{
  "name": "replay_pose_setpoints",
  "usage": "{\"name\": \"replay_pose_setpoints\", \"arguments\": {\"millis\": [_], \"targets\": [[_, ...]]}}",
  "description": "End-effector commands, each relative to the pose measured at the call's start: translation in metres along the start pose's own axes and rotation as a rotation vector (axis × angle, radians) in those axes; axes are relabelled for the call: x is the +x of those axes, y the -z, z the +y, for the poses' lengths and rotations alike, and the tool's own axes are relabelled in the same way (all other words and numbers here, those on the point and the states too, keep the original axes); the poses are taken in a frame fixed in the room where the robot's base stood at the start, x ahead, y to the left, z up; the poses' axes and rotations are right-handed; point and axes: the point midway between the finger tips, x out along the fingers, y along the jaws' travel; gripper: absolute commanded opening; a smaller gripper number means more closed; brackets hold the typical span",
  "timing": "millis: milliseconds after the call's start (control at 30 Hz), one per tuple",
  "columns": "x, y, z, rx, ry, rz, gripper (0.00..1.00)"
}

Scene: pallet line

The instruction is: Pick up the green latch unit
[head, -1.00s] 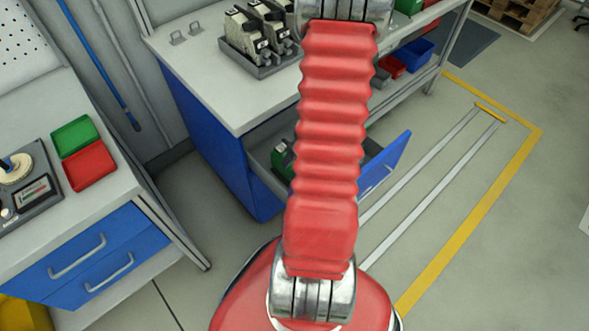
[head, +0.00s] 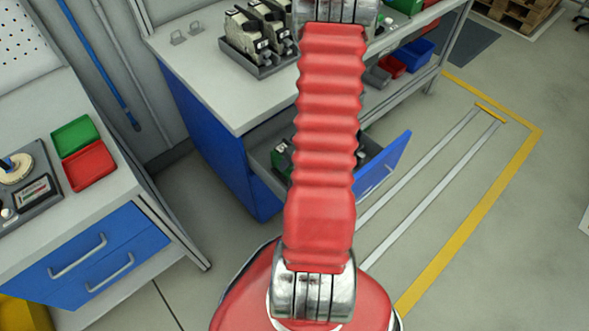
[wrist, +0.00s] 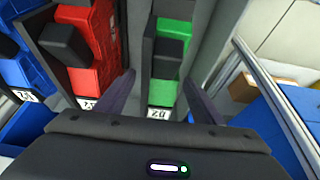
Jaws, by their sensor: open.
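The green latch unit (wrist: 165,92), green and black with a white label, stands in the open drawer in the wrist view. My gripper (wrist: 160,88) is open, with one dark finger on each side of the unit's near end; I cannot tell whether they touch it. A red latch unit (wrist: 84,80) stands to its left and a blue one (wrist: 22,68) at the far left. In the head view a bit of green and black (head: 281,160) shows in the open drawer (head: 262,155), left of my arm. My arm hides most of the drawer there, and the gripper is out of sight.
The drawer's wall (wrist: 212,50) runs close on the right of the green unit. Above the drawer is the workbench (head: 205,75) with a dark tray (head: 262,68) of units. Another bench (head: 120,200) with red and green bins stands at left.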

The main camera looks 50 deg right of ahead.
Motion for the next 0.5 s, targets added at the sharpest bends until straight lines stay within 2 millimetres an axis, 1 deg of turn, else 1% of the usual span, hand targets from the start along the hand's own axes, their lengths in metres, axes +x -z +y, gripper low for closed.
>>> {"name": "replay_pose_setpoints", "arguments": {"millis": [100, 300, 500], "targets": [[0.013, -0.001, -0.001, 0.002, 0.002, -0.002, 0.62], [0.032, 0.0, -0.001, 0.002, 0.002, -0.001, 0.62], [0.04, 0.0, 0.0, -0.001, 0.0, 0.0, 0.62]]}}
